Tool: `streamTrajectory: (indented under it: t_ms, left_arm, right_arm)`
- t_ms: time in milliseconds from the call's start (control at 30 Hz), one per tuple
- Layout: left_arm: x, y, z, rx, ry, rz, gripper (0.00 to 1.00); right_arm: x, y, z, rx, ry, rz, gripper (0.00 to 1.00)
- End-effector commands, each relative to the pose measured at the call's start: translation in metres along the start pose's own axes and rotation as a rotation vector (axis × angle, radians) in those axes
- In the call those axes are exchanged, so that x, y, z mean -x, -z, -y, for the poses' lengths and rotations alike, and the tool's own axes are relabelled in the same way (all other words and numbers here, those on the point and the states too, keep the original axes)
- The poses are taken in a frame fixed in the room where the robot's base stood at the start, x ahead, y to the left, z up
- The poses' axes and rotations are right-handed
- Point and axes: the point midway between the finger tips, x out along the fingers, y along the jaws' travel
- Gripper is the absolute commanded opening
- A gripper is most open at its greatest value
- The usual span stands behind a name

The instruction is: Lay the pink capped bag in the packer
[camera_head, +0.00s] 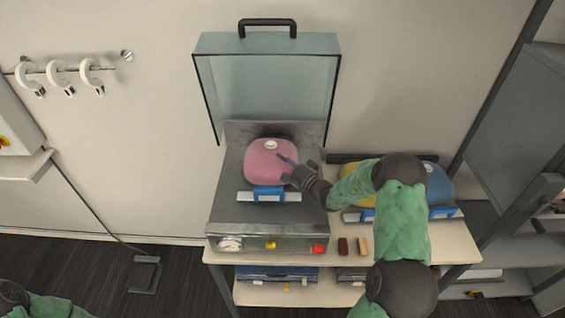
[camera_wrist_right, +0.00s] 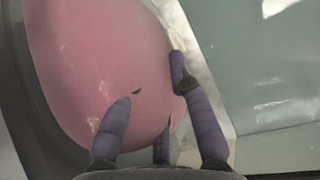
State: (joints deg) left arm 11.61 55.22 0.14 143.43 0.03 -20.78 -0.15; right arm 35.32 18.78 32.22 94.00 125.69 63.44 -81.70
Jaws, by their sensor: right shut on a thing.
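The pink capped bag (camera_head: 262,165) is inside the open packer (camera_head: 228,212), over its metal bed, with its pale cap toward the back. My right gripper (camera_head: 289,168) reaches in from the right and is shut on the bag's right side. In the right wrist view the pink bag (camera_wrist_right: 95,65) fills the left half, with the fingers (camera_wrist_right: 150,110) at its edge, partly hidden behind it. Whether the bag's underside touches the bed cannot be told. Of my left arm only a part shows at the lower left corner; its gripper is out of view.
The packer's clear lid (camera_head: 265,90) stands raised at the back. A blue clip on a white bar (camera_head: 268,194) lies at the bed's front. Yellow (camera_head: 358,178) and blue (camera_head: 438,185) bags lie right, partly behind my arm. Small brown and tan blocks (camera_head: 363,245) are on the table.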

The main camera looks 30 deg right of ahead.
Motion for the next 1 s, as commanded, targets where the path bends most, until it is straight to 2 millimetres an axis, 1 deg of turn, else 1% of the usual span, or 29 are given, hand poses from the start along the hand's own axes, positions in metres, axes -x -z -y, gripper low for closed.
streamTrajectory:
  t_ms: [233,400,433,500,800,933,1000]
  left_arm:
    - [0.0002,0.0,-0.0001,0.0,0.0,0.0,0.4]
    - [-0.0041,0.0002,0.0015,0.0,0.0,0.0,0.4]
    - [-0.0031,0.0001,0.0011,0.0,0.0,0.0,0.4]
    - [-0.0027,0.0001,0.001,0.0,0.0,0.0,0.4]
    - [-0.0024,0.0001,0.0009,0.0,0.0,0.0,0.4]
    - [0.0018,0.0,-0.0006,0.0,0.0,0.0,0.4]
    - [0.0009,0.0001,-0.0003,0.0,0.0,0.0,0.4]
  right_arm:
    - [-0.0009,0.0019,0.0024,0.004,0.006,-0.001,0.0]
    - [-0.0008,0.0018,-0.0015,0.004,0.005,-0.001,0.0]
    - [-0.0005,0.0012,-0.0026,0.001,0.001,-0.001,0.3]
    - [-0.0005,0.0012,-0.0021,0.001,0.001,-0.001,0.45]
    - [-0.0005,0.0012,-0.0017,0.001,0.001,-0.001,0.45]
    - [-0.0005,0.0012,0.0019,0.001,0.001,-0.001,0.45]
    - [0.0084,0.0024,0.0006,0.001,0.0,-0.004,0.45]
